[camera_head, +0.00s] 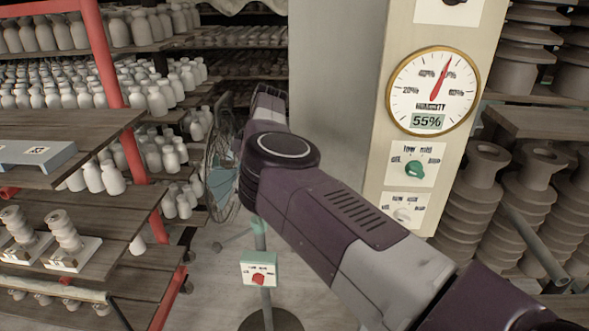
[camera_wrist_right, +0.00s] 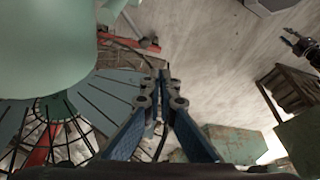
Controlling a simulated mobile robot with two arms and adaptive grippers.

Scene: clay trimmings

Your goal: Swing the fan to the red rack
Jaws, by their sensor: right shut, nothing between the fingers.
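The fan (camera_head: 221,170) stands in the middle of the head view, its round wire cage seen nearly edge-on. Its thin green pole (camera_head: 261,240) carries a pale green box with a red knob (camera_head: 258,273). The red rack (camera_head: 131,150) is at the left, with red posts and wooden shelves. My right arm reaches up to the fan and hides part of it; its gripper is hidden there. In the right wrist view my right gripper (camera_wrist_right: 165,77) is shut and empty, beside the fan's green housing (camera_wrist_right: 60,45) and cage; contact cannot be told. My left gripper is not seen in the head view.
White bottles fill shelves behind the rack (camera_head: 60,35). A pale column with a humidity dial (camera_head: 433,91) reading 55% and knobs stands right of the fan. Stacked clay insulators (camera_head: 485,190) line the right. Some floor (camera_head: 215,285) is clear around the fan's base.

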